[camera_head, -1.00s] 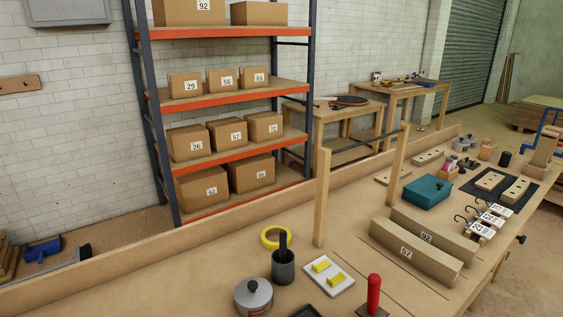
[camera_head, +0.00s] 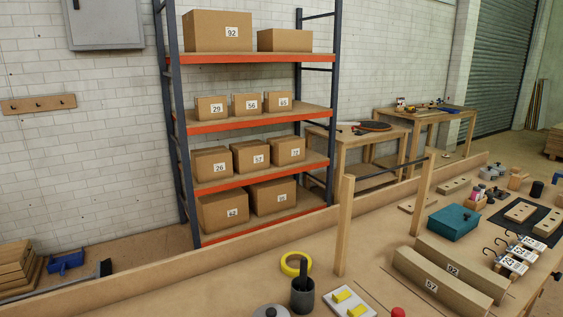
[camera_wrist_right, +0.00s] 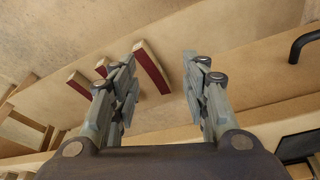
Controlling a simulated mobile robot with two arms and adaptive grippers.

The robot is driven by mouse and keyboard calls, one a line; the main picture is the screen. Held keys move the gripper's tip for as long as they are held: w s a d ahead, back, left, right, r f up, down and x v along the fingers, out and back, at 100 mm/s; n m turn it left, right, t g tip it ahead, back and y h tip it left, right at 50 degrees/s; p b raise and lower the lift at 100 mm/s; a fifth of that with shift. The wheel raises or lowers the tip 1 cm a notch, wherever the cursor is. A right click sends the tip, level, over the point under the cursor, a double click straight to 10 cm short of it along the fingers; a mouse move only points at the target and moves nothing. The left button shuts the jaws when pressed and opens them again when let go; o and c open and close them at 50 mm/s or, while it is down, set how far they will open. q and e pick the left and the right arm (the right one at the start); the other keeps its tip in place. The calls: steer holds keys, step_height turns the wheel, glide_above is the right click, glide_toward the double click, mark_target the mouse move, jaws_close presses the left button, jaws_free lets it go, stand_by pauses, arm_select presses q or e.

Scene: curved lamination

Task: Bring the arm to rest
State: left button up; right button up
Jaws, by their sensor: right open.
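My right gripper (camera_wrist_right: 165,65) shows in the right wrist view with its two fingers spread apart. Nothing is between the fingertips. Beyond it are a tan surface and several wooden blocks with dark red faces (camera_wrist_right: 152,68), apart from or behind the fingers; the exact distance is unclear. Neither gripper nor arm shows in the head view.
The workbench (camera_head: 215,285) holds a yellow tape ring (camera_head: 296,264), a dark cup (camera_head: 303,293), a wooden frame with a dark bar (camera_head: 345,225), numbered beams (camera_head: 440,275) and a teal box (camera_head: 453,222). A shelf (camera_head: 255,122) with numbered cartons stands behind.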

step_height(320, 180, down, 28)
steer(key=s+g, duration=0.1)
steer(key=s, duration=0.1)
steer(key=s+d+f+g, duration=0.1)
steer(key=s+d+f, duration=0.2)
steer(key=s+f, duration=1.1)
steer(key=shift+s+f+n, duration=0.25)
steer(key=shift+s+n, duration=0.05)
steer(key=shift+s, duration=0.9)
steer(key=shift+d, duration=0.1)
